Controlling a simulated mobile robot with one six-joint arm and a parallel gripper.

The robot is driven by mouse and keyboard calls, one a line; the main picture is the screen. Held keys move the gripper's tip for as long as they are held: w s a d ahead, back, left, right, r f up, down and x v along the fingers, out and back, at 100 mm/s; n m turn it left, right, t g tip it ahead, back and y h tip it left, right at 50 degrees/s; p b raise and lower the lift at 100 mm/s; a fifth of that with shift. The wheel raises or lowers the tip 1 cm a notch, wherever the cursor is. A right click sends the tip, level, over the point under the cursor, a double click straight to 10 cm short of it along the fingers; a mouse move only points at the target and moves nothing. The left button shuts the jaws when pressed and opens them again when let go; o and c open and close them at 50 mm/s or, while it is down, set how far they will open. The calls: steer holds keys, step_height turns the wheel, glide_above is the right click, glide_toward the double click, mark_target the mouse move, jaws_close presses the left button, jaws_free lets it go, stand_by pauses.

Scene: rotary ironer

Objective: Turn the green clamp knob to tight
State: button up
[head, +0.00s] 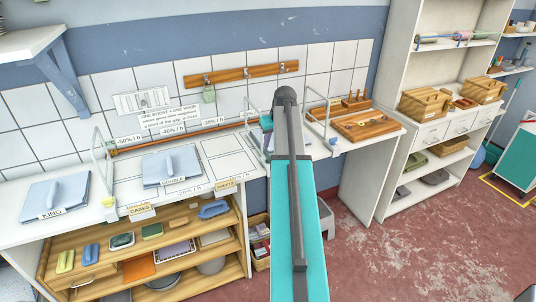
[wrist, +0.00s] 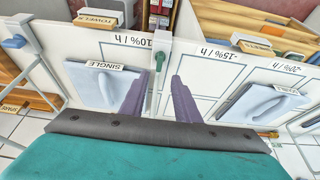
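The green clamp knob (wrist: 160,58) shows in the wrist view, at the upper middle, on a narrow white upright strip between two white boards. Its handle points down in the picture. My gripper (wrist: 160,92) is open, with its two purple fingers apart on either side of the strip. The knob appears beyond the fingertips, in line with the gap between them, and nothing is held. I cannot tell the remaining distance to it. In the head view my arm covers this area, and neither the knob nor my fingers can be made out.
A pad labelled SINGLE (wrist: 103,85) lies left of the knob in the wrist view, and another pad (wrist: 260,103) lies right. A light-blue wire frame (wrist: 38,58) stands at the left. In the head view, a wooden tray (head: 366,126) sits on the counter right of my arm.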

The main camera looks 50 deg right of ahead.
mark_target(268, 155)
steer(key=shift+p+x, duration=1.4)
steer(key=shift+x, duration=3.35)
jaws_close()
steer(key=shift+s+a, duration=0.1)
steer(key=shift+a, duration=0.25)
steer(key=shift+d, duration=0.3)
